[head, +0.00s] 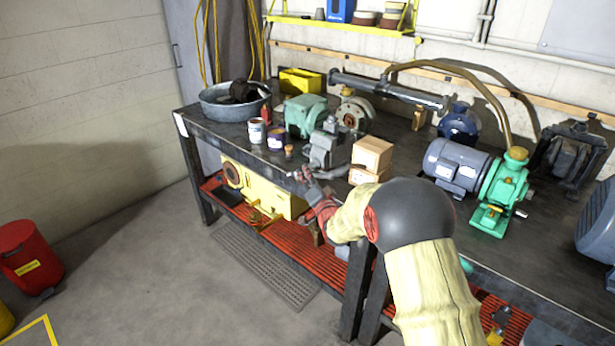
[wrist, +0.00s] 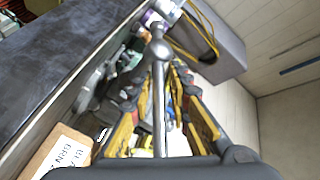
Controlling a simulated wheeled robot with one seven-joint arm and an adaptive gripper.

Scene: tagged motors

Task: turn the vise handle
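The grey bench vise (head: 328,147) stands at the front edge of the dark workbench in the head view. Its handle is a thin metal rod (wrist: 159,100) with a ball end, seen closely in the wrist view. My gripper (head: 304,178) is just in front of the vise, low at the bench edge. In the wrist view my gripper (wrist: 160,88) has its yellow and black fingers spread apart. The rod appears between them, with a gap visible on each side. The exact depth between rod and fingers is hard to tell. My arm hides part of the bench front.
Cardboard boxes (head: 371,155) stand right of the vise, and one box (wrist: 58,152) shows in the wrist view. Cans (head: 257,130) and a green motor (head: 305,115) stand left and behind. A red slatted shelf (head: 285,245) lies below. Floor in front is free.

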